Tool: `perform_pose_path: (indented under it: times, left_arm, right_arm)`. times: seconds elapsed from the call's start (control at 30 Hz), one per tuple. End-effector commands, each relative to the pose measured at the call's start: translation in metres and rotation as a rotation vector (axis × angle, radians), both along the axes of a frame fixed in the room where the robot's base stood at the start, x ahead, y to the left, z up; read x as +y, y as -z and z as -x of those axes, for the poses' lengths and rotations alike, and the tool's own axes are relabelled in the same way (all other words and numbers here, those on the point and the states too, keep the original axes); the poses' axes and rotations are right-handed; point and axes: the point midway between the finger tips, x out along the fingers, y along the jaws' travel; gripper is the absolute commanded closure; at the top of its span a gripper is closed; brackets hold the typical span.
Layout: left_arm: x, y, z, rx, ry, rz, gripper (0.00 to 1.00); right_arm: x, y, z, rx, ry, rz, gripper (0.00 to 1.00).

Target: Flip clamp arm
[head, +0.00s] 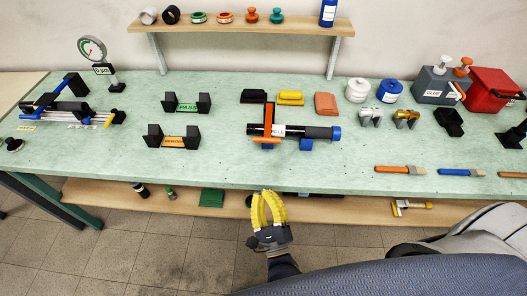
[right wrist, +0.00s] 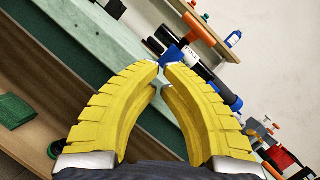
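The fixture with a black tube (head: 318,132), blue supports and a white label sits mid-bench in the head view. An orange clamp arm (head: 269,116) stands out from it toward the back, over an orange bar. My right gripper (head: 264,193) is in front of the bench's front edge, below and apart from the fixture. Its curved yellow fingers come together at the tips, with nothing seen between them. The right wrist view also shows the fingertips (right wrist: 161,68), with the tube fixture (right wrist: 190,55) beyond, partly covered by the fingers. My left gripper is not in view.
Black stands with PASS (head: 187,106) and orange (head: 173,142) plates are left of the fixture. Brushes (head: 400,169) lie to the right. A shelf (head: 240,24) hangs behind. A lower shelf (head: 330,206) runs under the bench (head: 220,165). The bench in front of the fixture is clear.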

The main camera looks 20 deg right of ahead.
Motion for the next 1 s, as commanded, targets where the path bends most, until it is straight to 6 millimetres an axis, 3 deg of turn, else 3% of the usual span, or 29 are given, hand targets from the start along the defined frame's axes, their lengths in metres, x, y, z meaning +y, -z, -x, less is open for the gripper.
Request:
perform_pose_path:
  times: [0.03,0.2,0.4,0.67,1.0]
  left_arm:
    - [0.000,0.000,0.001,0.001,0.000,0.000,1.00]
    - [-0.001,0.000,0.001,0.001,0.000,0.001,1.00]
    - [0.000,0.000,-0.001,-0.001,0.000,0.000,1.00]
    - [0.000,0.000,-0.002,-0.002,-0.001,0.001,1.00]
    - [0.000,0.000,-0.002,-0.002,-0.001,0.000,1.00]
  right_arm:
    - [-0.002,-0.013,-0.001,-0.019,0.012,-0.097,1.00]
    - [-0.008,-0.034,-0.010,-0.064,0.065,-0.432,1.00]
    - [-0.009,-0.035,-0.018,-0.081,0.097,-0.600,1.00]
    - [-0.015,-0.039,-0.034,-0.089,0.108,-0.648,1.00]
    - [-0.031,-0.050,-0.080,-0.088,0.107,-0.646,1.00]
